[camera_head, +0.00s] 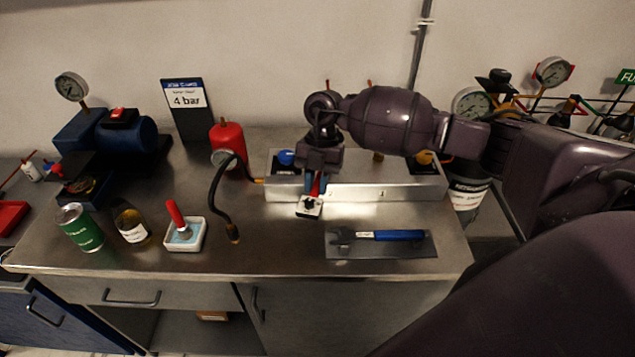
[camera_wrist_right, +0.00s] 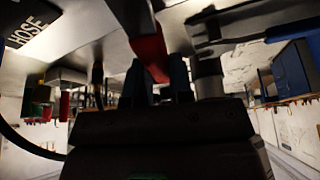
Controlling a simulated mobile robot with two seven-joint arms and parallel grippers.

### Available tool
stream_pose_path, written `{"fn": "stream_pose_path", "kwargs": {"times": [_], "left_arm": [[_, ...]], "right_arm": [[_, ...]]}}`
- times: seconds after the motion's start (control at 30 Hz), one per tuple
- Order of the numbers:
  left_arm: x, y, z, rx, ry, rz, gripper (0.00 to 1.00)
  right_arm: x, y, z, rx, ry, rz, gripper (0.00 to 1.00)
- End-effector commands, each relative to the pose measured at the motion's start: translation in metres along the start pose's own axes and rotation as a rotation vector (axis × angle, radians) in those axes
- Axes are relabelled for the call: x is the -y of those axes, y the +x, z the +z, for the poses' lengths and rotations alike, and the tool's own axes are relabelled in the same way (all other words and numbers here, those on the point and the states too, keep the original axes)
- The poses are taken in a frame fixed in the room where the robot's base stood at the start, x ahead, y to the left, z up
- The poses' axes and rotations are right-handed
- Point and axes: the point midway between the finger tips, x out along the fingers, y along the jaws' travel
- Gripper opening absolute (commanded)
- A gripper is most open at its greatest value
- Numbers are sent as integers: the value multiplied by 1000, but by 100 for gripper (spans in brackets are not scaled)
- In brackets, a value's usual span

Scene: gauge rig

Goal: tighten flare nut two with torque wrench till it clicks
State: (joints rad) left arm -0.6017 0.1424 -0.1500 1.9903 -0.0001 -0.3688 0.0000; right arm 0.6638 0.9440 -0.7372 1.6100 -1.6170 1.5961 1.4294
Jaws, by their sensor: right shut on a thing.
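My right gripper (camera_head: 315,182) is shut on a slim red tool or handle above the front of the silver rig bar (camera_head: 395,192). The red piece (camera_wrist_right: 148,42) shows between its blue fingers in the right wrist view. A small white and black block (camera_head: 309,207) shows just below the fingers; I cannot tell whether it joins the red piece. A wrench with a blue handle (camera_head: 398,235) and open jaw lies on a grey mat (camera_head: 345,252). I cannot make out flare nut two; my arm hides part of the rig. My left gripper is not in view.
A black hose (camera_head: 215,195) with a brass end curves left of the rig, by a red cylinder (camera_head: 228,140). A white tray (camera_head: 185,240) with a red-handled brush, a bottle (camera_head: 130,224) and a green can (camera_head: 80,228) stand at left.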

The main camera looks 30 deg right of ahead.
Motion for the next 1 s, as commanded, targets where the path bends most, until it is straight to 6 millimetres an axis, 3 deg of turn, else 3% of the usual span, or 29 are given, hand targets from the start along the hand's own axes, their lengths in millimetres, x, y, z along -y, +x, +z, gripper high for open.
{"fn": "stream_pose_path", "kwargs": {"times": [1.0], "left_arm": [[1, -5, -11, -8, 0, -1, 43]], "right_arm": [[-13, 0, -1, -4, 87, 38, 0]]}}
